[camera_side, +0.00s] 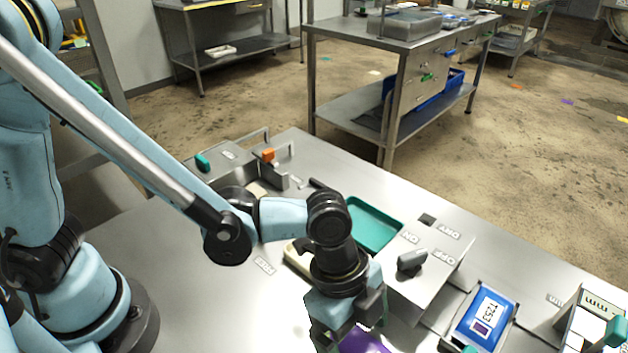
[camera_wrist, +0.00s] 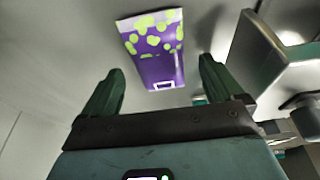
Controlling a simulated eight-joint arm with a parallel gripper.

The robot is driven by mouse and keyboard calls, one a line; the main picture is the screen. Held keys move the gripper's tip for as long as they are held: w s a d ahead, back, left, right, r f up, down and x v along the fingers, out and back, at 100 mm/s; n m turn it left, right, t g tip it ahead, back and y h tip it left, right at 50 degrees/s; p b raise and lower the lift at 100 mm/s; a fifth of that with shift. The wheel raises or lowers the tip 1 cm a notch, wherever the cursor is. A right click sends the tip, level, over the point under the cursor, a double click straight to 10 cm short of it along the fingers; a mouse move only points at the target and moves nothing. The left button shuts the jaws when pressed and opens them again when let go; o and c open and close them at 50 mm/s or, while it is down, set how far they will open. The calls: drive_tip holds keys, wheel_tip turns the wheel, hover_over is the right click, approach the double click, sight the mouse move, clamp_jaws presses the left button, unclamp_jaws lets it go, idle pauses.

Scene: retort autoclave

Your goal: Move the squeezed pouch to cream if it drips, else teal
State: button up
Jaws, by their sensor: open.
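A purple pouch with green spots and a white end band (camera_wrist: 153,50) lies flat on the steel table beyond my fingertips in the wrist view. Its purple edge also shows at the bottom of the side view (camera_side: 362,343). My gripper (camera_wrist: 160,72) is open and empty, its two dark green fingers apart on either side of the pouch's near end. In the side view my gripper (camera_side: 345,335) points down over the pouch and hides part of it. The teal tray (camera_side: 378,224) is behind my wrist. The cream tray (camera_side: 297,262) is mostly hidden by my wrist. I see no drip.
A steel box with a dark knob (camera_side: 412,262), labelled ON, OFF and DRY, stands right of my gripper. A steel fixture with an orange part (camera_side: 268,156) is at the back. The left table area is clear.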

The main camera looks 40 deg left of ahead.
drive_tip(key=shift+x, duration=0.9)
drive_tip(key=shift+c, duration=0.2)
drive_tip(key=c, duration=1.2)
drive_tip(key=shift+c, duration=0.2)
drive_tip(key=shift+r, duration=0.2)
